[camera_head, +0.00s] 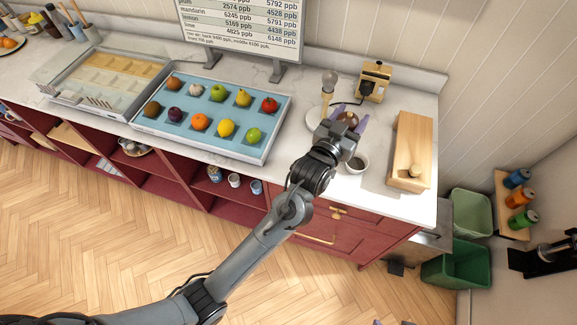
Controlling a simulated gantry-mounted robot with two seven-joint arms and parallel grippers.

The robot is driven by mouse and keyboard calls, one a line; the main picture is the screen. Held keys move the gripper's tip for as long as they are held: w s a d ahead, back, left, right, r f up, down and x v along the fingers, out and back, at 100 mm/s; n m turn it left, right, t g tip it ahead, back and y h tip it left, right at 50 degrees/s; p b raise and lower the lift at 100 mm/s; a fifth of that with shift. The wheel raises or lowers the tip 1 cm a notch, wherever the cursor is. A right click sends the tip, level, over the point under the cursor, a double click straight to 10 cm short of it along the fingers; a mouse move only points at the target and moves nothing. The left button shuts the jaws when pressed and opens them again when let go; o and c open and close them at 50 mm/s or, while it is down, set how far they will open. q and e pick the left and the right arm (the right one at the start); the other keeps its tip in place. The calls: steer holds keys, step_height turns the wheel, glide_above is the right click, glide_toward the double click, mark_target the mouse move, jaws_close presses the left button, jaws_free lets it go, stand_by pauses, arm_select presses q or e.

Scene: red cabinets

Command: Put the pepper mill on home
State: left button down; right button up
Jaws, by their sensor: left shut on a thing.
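My left gripper (348,122) reaches over the counter at its right part, its purple fingers shut on a dark brown round-topped thing, which I take to be the pepper mill (350,118). My gripper hides most of it, so I cannot tell whether its base touches the counter. I cannot make out a marked home spot. A white round plate (314,117) lies just left of the gripper, partly covered.
A tan-stemmed thing with a grey round top (328,85) stands behind the gripper. A gold-and-black device (373,80), a small dark-filled bowl (356,163) and a wooden box (412,145) are close by. A blue tray (183,138) of produce lies left.

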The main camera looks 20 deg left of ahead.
arm_select(q)
steer(key=shift+w+d+f, duration=0.1)
steer(key=shift+d+f, duration=0.05)
steer(key=shift+d, duration=0.2)
steer(key=shift+w+a+f+b, duration=0.15)
steer(key=shift+a+f+b, duration=0.05)
steer(key=shift+f+b, duration=0.15)
steer(key=s+a+f, duration=0.2)
steer(key=a+f, duration=0.8)
steer(key=shift+a+b, duration=0.25)
steer(key=shift+b, duration=0.1)
arm_select(e)
steer(key=shift+w+d+f, duration=0.25)
steer(key=shift+d+f, duration=0.5)
steer(key=shift+f, duration=0.15)
arm_select(q)
steer(key=shift+f, duration=0.1)
steer(key=shift+c, duration=1.7)
jaws_free()
steer(key=shift+f, duration=0.15)
